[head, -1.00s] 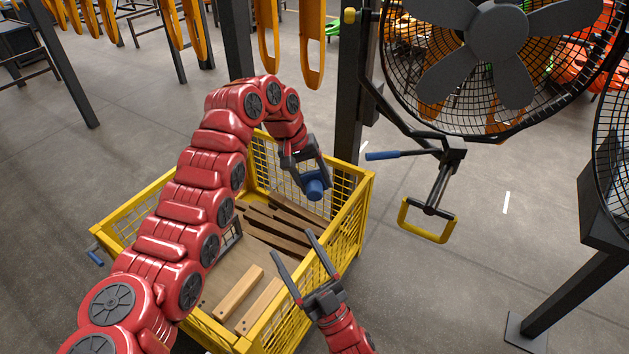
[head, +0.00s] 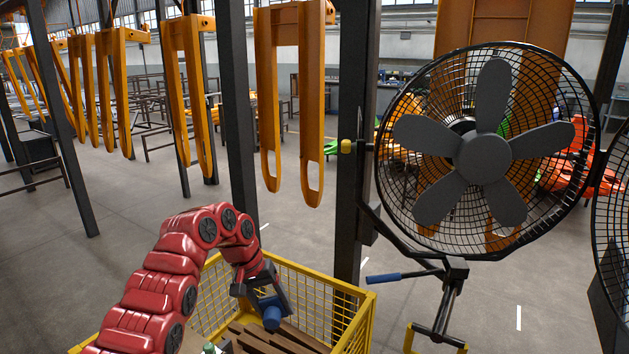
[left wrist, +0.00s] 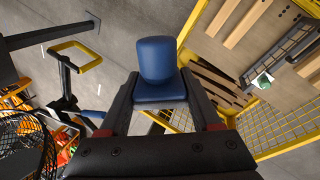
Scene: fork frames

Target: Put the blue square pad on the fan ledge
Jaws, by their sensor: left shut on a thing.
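The blue square pad (head: 272,317) is in my left gripper (head: 262,296), above the yellow mesh crate. In the left wrist view the pad (left wrist: 157,60) shows a squarish base with a rounded block on it, and my left gripper (left wrist: 158,100) has a finger on each side of the base. The large black fan (head: 484,156) stands to the right of the gripper, well apart from the pad. A dark bracket (head: 456,270) with a blue lever is under the fan; I cannot tell which part is the ledge. My right gripper is out of view.
The yellow crate (head: 362,318) holds wooden planks (head: 250,338). A dark post (head: 352,150) stands between my left arm and the fan. Orange forks (head: 268,100) hang behind. A second fan (head: 612,210) is at the right edge. Open floor lies below the fan.

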